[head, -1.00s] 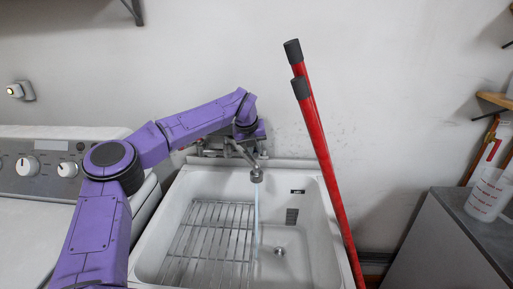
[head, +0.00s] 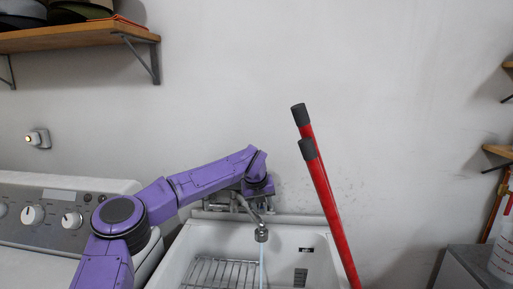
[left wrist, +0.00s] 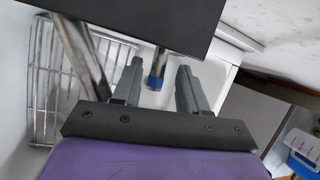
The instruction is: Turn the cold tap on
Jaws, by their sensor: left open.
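The tap's metal spout (head: 261,234) hangs over the white tub (head: 215,240), and a thin stream of water (head: 262,272) runs from it. My left gripper (left wrist: 160,65) is open at the tap against the wall; in the head view my own wrist mostly hides the tap body and handles. In the left wrist view a short metal bar with a blue band (left wrist: 156,78), seemingly the cold tap's handle, shows between the two open fingers. I cannot tell whether either finger touches it. My right gripper is not in view.
Two red poles with black ends (head: 326,200) lean at the tub's right. A wire rack (head: 222,272) lies in the tub's left part. A white machine with knobs (head: 60,190) stands left, and a wooden shelf (head: 75,38) hangs above it.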

